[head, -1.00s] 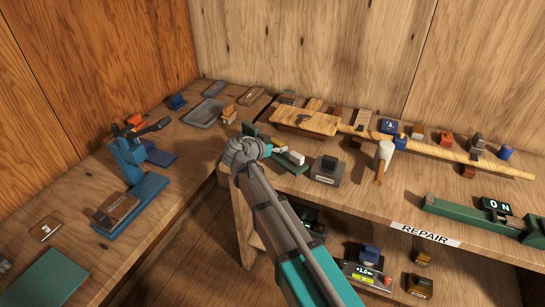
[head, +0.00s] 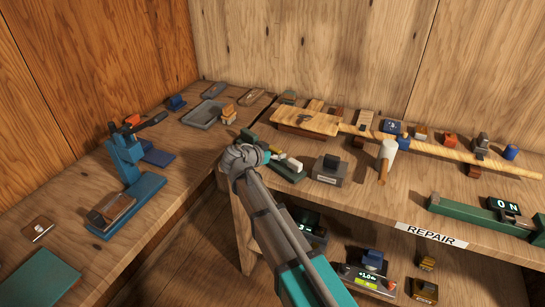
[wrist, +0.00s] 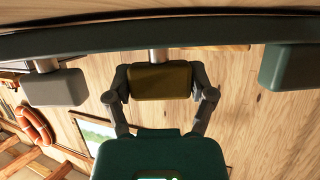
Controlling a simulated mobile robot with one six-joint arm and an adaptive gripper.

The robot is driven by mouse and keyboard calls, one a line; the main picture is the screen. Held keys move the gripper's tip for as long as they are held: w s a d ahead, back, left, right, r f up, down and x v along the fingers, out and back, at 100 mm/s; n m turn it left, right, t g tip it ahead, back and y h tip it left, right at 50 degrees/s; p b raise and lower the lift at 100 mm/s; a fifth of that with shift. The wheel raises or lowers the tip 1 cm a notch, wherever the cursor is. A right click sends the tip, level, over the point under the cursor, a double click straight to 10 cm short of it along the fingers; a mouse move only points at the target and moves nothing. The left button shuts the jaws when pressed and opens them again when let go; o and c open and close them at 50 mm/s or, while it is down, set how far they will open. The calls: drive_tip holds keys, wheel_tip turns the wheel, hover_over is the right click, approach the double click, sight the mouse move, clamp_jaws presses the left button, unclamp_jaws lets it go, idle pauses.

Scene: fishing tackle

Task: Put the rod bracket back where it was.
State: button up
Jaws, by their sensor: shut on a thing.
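My gripper (wrist: 163,90) is shut on an olive-brown block (wrist: 160,82), with a finger at each side. The block stands on a short metal stem against a long dark green bar (wrist: 240,29), between a pale grey block (wrist: 55,88) and a green block (wrist: 287,67). In the head view my wrist hides the fingers; the dark green base (head: 288,172) and the pale block (head: 293,164) show just right of it. I cannot tell whether the held block is part of the rod bracket. Small brown supports (head: 474,171) stand under the long wooden rod (head: 445,154).
A grey block with a dark top (head: 329,169) and a white-headed mallet (head: 386,158) stand right of my gripper. A grey tray (head: 203,113) and a blue press (head: 129,160) are on the left bench. Bare wood lies in front of the mallet.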

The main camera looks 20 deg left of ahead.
drive_tip(key=shift+f, duration=0.15)
drive_tip(key=o, duration=1.3)
drive_tip(key=shift+c, duration=0.2)
drive_tip(key=shift+s+a+r+p, duration=0.2)
drive_tip(key=shift+s+r+p, duration=0.1)
drive_tip(key=shift+s, duration=0.2)
drive_tip(key=p+v, duration=0.4)
drive_tip(key=v, duration=0.7)
